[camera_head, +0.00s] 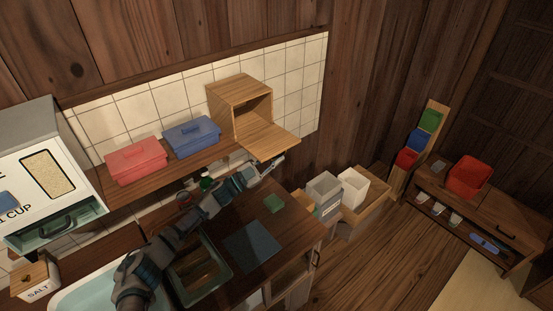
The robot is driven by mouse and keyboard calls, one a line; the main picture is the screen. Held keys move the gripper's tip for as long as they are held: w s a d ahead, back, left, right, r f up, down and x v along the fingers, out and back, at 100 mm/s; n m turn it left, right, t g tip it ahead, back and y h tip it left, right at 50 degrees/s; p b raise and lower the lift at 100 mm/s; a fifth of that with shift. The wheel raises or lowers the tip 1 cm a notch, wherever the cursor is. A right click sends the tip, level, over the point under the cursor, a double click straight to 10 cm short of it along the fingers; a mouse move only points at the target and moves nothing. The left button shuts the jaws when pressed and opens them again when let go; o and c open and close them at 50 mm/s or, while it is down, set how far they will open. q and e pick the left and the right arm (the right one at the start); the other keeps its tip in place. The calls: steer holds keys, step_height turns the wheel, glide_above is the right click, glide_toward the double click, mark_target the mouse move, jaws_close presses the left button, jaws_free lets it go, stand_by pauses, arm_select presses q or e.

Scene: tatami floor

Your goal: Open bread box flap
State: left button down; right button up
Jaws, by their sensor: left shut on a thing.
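The wooden bread box (238,92) stands on the shelf against the tiled wall. Its flap (266,143) is swung down and sticks out roughly level in front of the opening, so the box's dark inside shows. My left arm reaches up from the lower left, and my left gripper (279,162) is at the flap's lower front edge, shut on the flap. The fingertips are small and partly hidden by the flap. My right gripper is not in view.
A red lidded box (135,161) and a blue lidded box (192,136) share the shelf left of the bread box. Below are a dark counter with a blue mat (252,246) and a green block (275,203). Grey (324,191) and white (353,187) bins stand right.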

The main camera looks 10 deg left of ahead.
arm_select(q)
steer(key=c, duration=1.2)
jaws_free()
steer(key=shift+s+r, duration=0.1)
steer(key=shift+s, duration=0.1)
steer(key=shift+c, duration=0.2)
steer(key=shift+s+a, duration=0.1)
steer(key=shift+a, duration=0.15)
steer(key=v, duration=0.7)
steer(key=shift+a+f, duration=0.2)
steer(key=shift+f, duration=0.05)
steer(key=shift+d, duration=0.15)
